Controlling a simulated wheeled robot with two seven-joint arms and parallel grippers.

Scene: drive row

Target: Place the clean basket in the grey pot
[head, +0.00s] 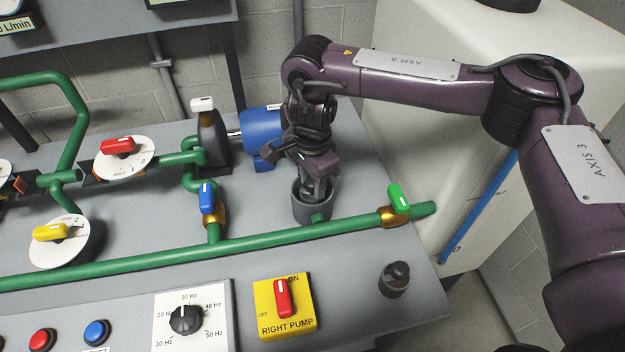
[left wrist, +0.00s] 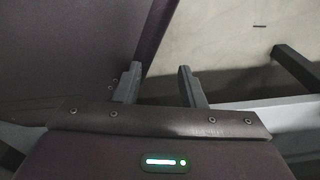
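The grey pot (head: 312,208) is an open-topped cylinder joined to the green pipe at the right of the bench. My right gripper (head: 313,188) points down into the mouth of the pot, its fingertips at or inside the rim. The fingers are small and partly hidden by the wrist and the rim, so I cannot tell whether they are open or shut. I cannot make out the clean basket; anything inside the pot is hidden. My left gripper (left wrist: 158,70) shows in the left wrist view with its two fingers apart and nothing between them.
The green pipe (head: 270,241) runs across the bench, with a blue-handled valve (head: 206,198) and a green-handled valve (head: 398,200). A blue motor (head: 262,130) stands behind the pot. A small dark round object (head: 395,278) sits front right, near the yellow pump switch (head: 284,306).

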